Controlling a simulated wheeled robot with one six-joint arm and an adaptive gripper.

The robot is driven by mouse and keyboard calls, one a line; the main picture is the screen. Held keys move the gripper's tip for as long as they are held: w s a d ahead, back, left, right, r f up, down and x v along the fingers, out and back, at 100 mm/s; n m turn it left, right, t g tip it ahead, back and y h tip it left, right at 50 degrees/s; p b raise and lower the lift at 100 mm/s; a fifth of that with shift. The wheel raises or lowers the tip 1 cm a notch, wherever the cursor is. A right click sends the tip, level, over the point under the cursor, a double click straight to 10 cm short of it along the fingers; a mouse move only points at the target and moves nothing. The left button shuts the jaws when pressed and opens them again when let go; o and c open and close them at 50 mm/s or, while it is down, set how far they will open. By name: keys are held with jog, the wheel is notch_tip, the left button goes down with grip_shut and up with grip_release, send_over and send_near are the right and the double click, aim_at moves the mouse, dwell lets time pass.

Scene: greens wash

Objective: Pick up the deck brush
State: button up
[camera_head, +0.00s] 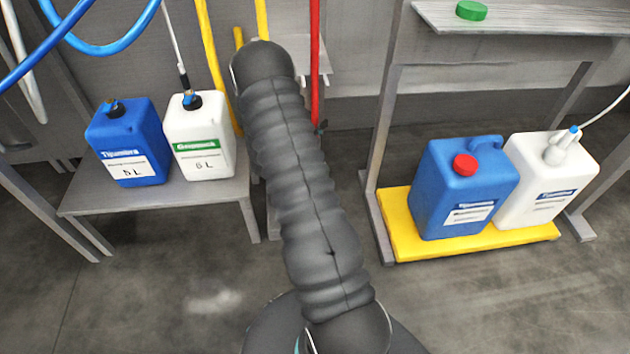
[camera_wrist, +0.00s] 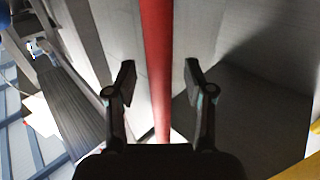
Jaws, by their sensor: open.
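A red pole (camera_head: 315,60) stands upright behind my arm in the head view; my arm hides its lower part. In the wrist view the red pole (camera_wrist: 157,60) runs between the two fingers of my gripper (camera_wrist: 160,78). The gripper is open, with a gap on each side of the pole. I cannot tell how deep the pole lies between the fingers. No brush head shows, so I cannot confirm that this pole is the deck brush. Yellow poles (camera_head: 212,65) stand to its left.
A grey bench (camera_head: 150,200) at left holds a blue canister (camera_head: 127,140) and a white canister (camera_head: 200,135). At right a yellow tray (camera_head: 405,240) holds a blue jug (camera_head: 460,185) and a white jug (camera_head: 550,175). A green cap (camera_head: 471,10) lies on the shelf (camera_head: 540,20). The floor in front is clear.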

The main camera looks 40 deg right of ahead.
aim_at(313, 105)
jog(key=shift+d, duration=0.25)
grip_shut()
jog(key=shift+r, duration=0.15)
jog(key=shift+s+a+r, duration=0.1)
jog(key=shift+a+r, duration=0.05)
jog(key=shift+r, duration=0.4)
notch_tip(313, 105, up, 6)
jog(key=shift+f, duration=0.1)
jog(key=s+a, duration=0.5)
jog(key=s, duration=0.3)
jog(key=s+a+b, duration=0.1)
jog(key=s+a, duration=0.4)
jog(key=s, duration=0.3)
jog(key=shift+s, duration=0.4)
jog(key=shift+a, duration=0.1)
